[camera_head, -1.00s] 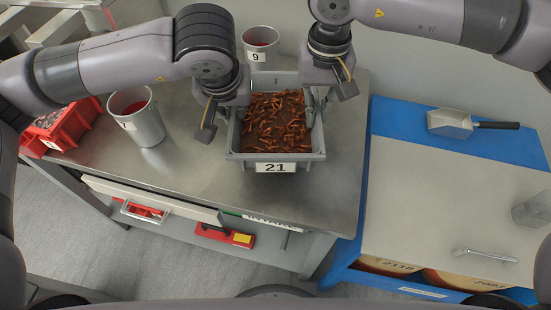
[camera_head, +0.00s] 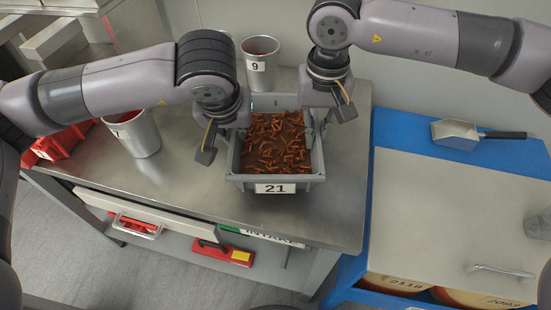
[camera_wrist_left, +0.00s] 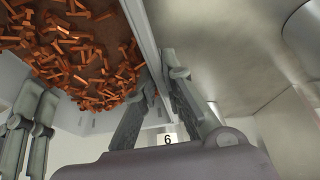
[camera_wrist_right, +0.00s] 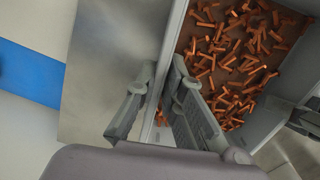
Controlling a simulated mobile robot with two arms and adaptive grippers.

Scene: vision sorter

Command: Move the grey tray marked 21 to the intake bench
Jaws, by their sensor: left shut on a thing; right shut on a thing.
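The grey tray marked 21 (camera_head: 275,188) is full of orange-brown bolts and is over the steel top of the bench labelled INTAKE (camera_head: 335,215). I cannot tell whether its base touches the top. My left gripper (camera_head: 226,138) is shut on the tray's left wall; the left wrist view shows the fingers (camera_wrist_left: 162,82) on either side of that wall. My right gripper (camera_head: 326,122) is shut on the right wall, and the right wrist view shows its fingers (camera_wrist_right: 163,82) astride it. The tray looks level.
A metal cup marked 9 (camera_head: 260,75) stands behind the tray. Another cup (camera_head: 144,140) and red bins (camera_head: 62,146) are at the left. A blue cabinet (camera_head: 400,128) with a scoop (camera_head: 455,134) stands at the right. The bench front and right end are clear.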

